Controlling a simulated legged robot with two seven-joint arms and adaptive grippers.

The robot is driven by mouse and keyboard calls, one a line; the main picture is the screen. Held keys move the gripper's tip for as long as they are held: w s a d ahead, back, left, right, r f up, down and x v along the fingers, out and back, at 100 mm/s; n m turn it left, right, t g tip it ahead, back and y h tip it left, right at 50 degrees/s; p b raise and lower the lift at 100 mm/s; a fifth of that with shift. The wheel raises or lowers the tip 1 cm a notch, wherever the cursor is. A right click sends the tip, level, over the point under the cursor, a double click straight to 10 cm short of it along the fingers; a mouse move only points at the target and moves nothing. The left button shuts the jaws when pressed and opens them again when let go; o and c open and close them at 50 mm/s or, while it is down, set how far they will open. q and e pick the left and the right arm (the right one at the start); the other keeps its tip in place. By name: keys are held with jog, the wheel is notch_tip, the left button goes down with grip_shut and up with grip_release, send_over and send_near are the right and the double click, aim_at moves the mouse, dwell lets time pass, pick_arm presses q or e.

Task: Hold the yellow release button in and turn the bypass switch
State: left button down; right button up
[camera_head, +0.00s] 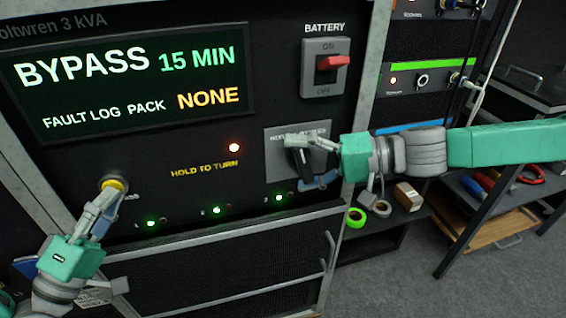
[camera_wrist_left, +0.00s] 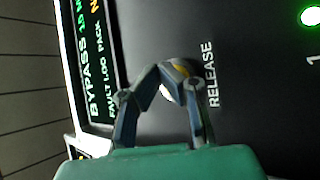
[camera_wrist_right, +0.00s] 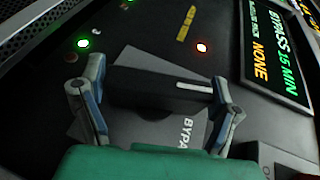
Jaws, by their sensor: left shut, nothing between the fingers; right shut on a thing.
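The yellow release button (camera_head: 115,185) is on the lower left of the black panel, and my left gripper (camera_head: 112,198) is shut with its fingertips at it. In the left wrist view the button (camera_wrist_left: 181,70) shows partly behind the fingertips, beside the word RELEASE. I cannot tell how far in it is. The bypass switch (camera_head: 296,160) is a black handle on a grey plate (camera_head: 272,170) at the panel's right. My right gripper (camera_head: 312,160) is shut on it. In the right wrist view the black handle (camera_wrist_right: 165,92) lies between the two fingers.
The display (camera_head: 130,80) reads BYPASS 15 MIN and FAULT LOG PACK NONE. A red battery switch (camera_head: 332,62) is above my right gripper. A red light (camera_head: 234,147) and several green lights are lit.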

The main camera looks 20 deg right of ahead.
jog(key=shift+f, duration=0.25)
jog(key=o, duration=1)
jog(key=shift+r, duration=0.1)
jog(key=shift+s+d+r, duration=0.15)
jog(key=shift+d+r, duration=0.05)
jog(key=shift+d, duration=0.3)
jog(key=v, duration=1.1)
jog(key=shift+f, duration=0.15)
